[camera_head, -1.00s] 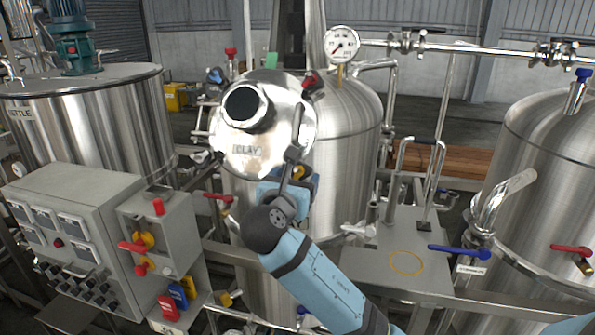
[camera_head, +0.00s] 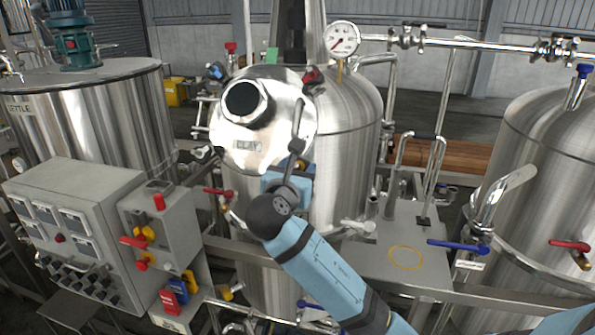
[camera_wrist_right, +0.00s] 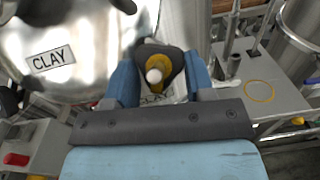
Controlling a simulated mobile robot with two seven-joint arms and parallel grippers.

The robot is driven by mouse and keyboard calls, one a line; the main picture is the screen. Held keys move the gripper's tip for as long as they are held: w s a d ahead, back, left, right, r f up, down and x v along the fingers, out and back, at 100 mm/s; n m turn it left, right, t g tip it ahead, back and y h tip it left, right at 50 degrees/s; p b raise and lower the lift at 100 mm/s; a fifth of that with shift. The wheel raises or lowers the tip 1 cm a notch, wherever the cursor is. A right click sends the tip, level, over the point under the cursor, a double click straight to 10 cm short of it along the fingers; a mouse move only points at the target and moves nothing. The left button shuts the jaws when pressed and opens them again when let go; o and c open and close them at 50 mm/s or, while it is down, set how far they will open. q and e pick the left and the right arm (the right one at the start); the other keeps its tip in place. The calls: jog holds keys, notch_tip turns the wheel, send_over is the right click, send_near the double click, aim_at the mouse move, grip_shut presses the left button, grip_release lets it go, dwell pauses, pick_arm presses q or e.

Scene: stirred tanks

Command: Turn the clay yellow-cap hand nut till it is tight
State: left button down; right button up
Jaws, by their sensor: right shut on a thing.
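The clay hand nut shows its yellow cap with a pale stud end in the wrist view (camera_wrist_right: 158,70), and a bit of yellow in the head view (camera_head: 301,164). It sits at the lower right edge of the round steel lid marked CLAY (camera_head: 234,131). My right gripper (camera_wrist_right: 160,78) has its two blue fingers on either side of the nut's dark body and is shut on it. In the head view the right gripper (camera_head: 289,178) and wrist hide most of the nut. Thread and seat are hidden. My left gripper is out of view.
A blue-capped nut (camera_head: 216,71) and a red-capped nut (camera_head: 312,77) sit around the same lid. A control box (camera_head: 85,215) stands left, a grey platform with a yellow ring (camera_head: 405,260) right. Pipes and a pressure gauge (camera_head: 342,39) rise behind.

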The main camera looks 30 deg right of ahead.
jog(key=m+g, duration=0.1)
jog(key=m, duration=0.1)
jog(key=m+g+h, duration=0.1)
jog(key=m, duration=0.2)
jog(key=shift+w+a, duration=0.15)
jog(key=m+g, duration=0.2)
jog(key=m, duration=0.1)
jog(key=m+g, duration=0.2)
jog(key=shift+w+r+m, duration=0.15)
jog(key=shift+w+m, duration=0.05)
jog(key=shift+m, duration=0.2)
jog(key=m+g, duration=0.2)
jog(key=m, duration=0.2)
jog(key=shift+w+r, duration=0.1)
jog(key=shift+r+m+g+y, duration=0.15)
jog(key=shift+m+g+y, duration=0.6)
jog(key=shift+m, duration=1.05)
jog(key=o, duration=0.9)
